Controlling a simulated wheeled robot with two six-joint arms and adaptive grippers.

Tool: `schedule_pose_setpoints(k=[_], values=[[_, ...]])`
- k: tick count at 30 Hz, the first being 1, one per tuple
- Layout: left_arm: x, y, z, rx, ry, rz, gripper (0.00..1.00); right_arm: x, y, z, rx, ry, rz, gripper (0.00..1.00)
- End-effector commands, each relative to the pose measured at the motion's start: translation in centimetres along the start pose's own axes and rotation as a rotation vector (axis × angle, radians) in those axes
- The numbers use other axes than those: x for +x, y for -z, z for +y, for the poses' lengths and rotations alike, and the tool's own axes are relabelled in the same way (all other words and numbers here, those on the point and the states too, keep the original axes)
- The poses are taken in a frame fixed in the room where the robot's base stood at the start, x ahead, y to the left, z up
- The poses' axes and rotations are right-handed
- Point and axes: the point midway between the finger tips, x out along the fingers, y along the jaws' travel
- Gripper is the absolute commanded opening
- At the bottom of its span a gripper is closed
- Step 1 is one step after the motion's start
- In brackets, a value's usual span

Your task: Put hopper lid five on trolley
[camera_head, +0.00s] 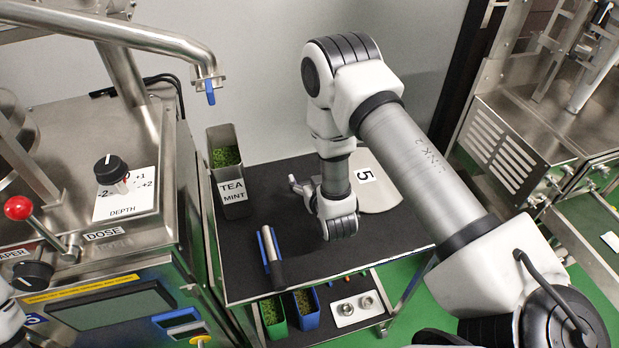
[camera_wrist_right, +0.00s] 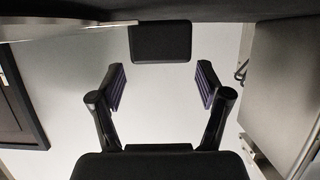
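The hopper lid five (camera_head: 382,192) is a pale grey round plate with a white label marked 5. It appears to lie on the black top of the trolley (camera_head: 235,262), partly hidden behind my right arm. Its thin edge seems to show at the upper left of the right wrist view (camera_wrist_right: 62,30). My right gripper (camera_head: 296,186) is low over the trolley top, left of the lid and apart from it. In the right wrist view its two fingers (camera_wrist_right: 160,86) are spread with nothing between them. My left gripper is out of view.
A tea mint container (camera_head: 228,168) stands at the trolley's back left. A scoop-like tool in a blue holder (camera_head: 270,250) lies in front. Bins and a small tray (camera_head: 357,308) sit on the lower shelf. Machines flank the trolley; a dark square block (camera_wrist_right: 160,42) shows beyond the fingers.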

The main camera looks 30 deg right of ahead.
Motion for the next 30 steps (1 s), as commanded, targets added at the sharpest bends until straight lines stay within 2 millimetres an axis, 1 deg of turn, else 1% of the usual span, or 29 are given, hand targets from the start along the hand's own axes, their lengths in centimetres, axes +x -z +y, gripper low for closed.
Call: schedule_pose_setpoints(k=[1, 6, 9, 11, 12, 13, 14, 17, 22, 23, 24, 27, 30], values=[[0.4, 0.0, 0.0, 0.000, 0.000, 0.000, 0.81, -0.1, -1.4, 0.0, 0.002, 0.002, -0.023, 0.80], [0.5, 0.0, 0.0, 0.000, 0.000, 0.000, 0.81, -0.1, -1.5, 0.0, 0.002, 0.003, -0.026, 0.80], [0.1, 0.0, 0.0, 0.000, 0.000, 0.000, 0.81, -0.2, -1.1, 0.0, 0.003, 0.003, -0.026, 0.80], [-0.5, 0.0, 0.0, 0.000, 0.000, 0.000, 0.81, -0.5, -0.5, 0.0, 0.003, 0.003, -0.026, 0.80], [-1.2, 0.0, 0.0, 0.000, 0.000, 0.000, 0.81, -0.7, 0.2, 0.0, 0.002, 0.003, -0.026, 0.80], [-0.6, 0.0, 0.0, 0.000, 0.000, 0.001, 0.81, -1.0, -0.2, 0.0, 0.001, 0.003, -0.028, 0.80], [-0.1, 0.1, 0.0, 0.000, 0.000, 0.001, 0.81, -1.6, -0.6, -0.1, 0.001, 0.004, -0.028, 0.80], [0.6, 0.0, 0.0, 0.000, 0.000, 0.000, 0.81, -4.1, -0.4, 0.0, 0.000, 0.002, -0.025, 0.80], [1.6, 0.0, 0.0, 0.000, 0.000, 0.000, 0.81, -8.8, -0.1, 0.0, -0.002, 0.003, -0.021, 0.80], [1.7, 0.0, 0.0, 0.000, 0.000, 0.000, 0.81, -9.5, 0.0, 0.0, -0.002, 0.003, -0.020, 0.80], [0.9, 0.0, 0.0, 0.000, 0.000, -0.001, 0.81, -10.5, 0.5, 0.0, -0.003, 0.003, -0.020, 0.80], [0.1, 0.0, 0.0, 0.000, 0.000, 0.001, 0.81, -12.0, 0.6, 0.0, -0.002, 0.001, -0.018, 0.80], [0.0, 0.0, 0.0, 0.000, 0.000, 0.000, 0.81, -12.5, 0.6, 0.0, 0.000, 0.002, -0.016, 0.80]])
